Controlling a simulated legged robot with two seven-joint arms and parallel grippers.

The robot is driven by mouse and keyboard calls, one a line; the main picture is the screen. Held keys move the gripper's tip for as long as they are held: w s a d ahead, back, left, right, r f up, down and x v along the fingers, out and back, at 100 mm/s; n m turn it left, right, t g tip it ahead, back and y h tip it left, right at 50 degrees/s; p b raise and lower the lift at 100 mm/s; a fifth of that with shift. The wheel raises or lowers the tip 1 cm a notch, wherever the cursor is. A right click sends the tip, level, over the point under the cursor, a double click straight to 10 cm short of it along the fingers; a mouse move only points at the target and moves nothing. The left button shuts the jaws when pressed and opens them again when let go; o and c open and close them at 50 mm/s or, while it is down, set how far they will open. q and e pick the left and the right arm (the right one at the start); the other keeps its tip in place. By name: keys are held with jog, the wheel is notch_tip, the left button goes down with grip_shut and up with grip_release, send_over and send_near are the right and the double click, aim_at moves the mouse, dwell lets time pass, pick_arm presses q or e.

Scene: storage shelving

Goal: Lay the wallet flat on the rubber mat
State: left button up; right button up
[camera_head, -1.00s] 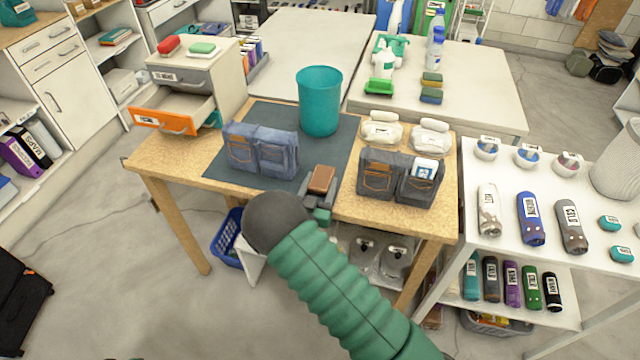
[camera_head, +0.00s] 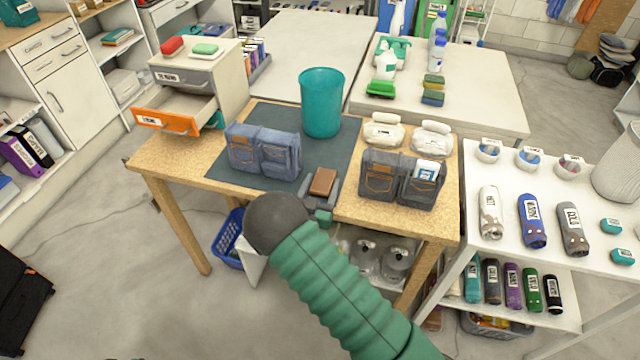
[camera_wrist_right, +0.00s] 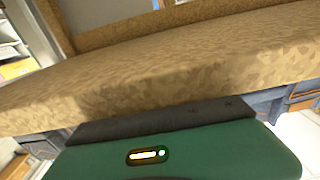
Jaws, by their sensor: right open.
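The brown wallet (camera_head: 322,182) lies flat, or nearly so, at the front right part of the dark rubber mat (camera_head: 330,153), close to the table's front edge. My right gripper (camera_head: 321,189) is open at the wallet, coming in from the front. I cannot tell whether the fingers touch the wallet. In the right wrist view, the green gripper body (camera_wrist_right: 180,152) is in front of the table edge, and the wallet is not seen. My left gripper is out of view.
A denim pocket organizer (camera_head: 262,150) stands on the mat left of the wallet, and a teal bin (camera_head: 321,102) behind it. A darker pocket organizer (camera_head: 400,178) stands to the right, with white bundles (camera_head: 384,131) behind. An orange drawer (camera_head: 167,123) hangs open at the left.

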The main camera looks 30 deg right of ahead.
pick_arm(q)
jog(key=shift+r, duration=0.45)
pick_arm(e)
jog(key=v, duration=1.2)
jog(key=shift+r, duration=0.35)
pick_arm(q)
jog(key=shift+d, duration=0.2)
pick_arm(e)
jog(key=shift+d, duration=0.2)
